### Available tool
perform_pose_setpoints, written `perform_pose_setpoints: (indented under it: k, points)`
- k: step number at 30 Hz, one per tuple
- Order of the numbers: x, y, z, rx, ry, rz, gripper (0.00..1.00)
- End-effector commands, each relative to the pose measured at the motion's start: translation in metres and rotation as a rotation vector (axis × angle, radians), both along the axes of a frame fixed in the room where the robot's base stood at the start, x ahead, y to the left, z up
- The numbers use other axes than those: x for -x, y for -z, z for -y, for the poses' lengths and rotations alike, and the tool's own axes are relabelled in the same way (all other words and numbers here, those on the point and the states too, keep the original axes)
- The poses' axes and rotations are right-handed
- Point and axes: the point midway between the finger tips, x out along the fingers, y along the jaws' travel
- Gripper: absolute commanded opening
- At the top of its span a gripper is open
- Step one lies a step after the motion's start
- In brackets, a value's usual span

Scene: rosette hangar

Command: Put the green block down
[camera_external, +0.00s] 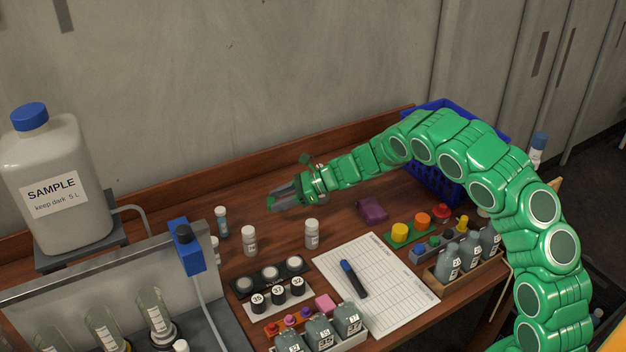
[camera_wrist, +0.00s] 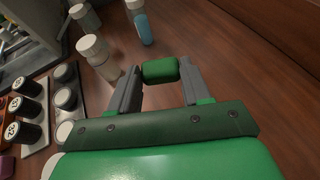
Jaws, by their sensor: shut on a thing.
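The green block (camera_wrist: 160,70) is held between the two grey fingers of my gripper (camera_wrist: 158,78) in the wrist view. It is small with rounded edges, and its near face shows. In the external view my gripper (camera_external: 272,202) reaches left over the wooden bench, with a bit of green at its tips, the green block (camera_external: 271,203). The gripper looks low over the bench; I cannot tell whether the block touches the wood.
White-capped vials (camera_external: 249,240) and a blue vial (camera_external: 221,222) stand close to my gripper. Bare wood (camera_external: 180,220) lies behind the vials.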

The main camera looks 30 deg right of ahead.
Motion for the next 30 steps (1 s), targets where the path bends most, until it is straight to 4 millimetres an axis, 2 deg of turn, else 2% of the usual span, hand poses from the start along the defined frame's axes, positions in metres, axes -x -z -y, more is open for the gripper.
perform_pose_setpoints:
  k: [6,11,20,25,30]
  points:
    - [-0.014,0.02,-0.004,-0.003,0.0,-0.004,0.19]
    - [-0.021,0.026,-0.006,-0.001,0.0,0.0,0.19]
    - [-0.027,0.035,-0.007,-0.001,0.001,-0.002,0.19]
    - [-0.026,0.056,-0.007,-0.002,0.001,-0.005,0.19]
    - [-0.026,0.064,-0.006,-0.001,0.002,-0.002,0.19]
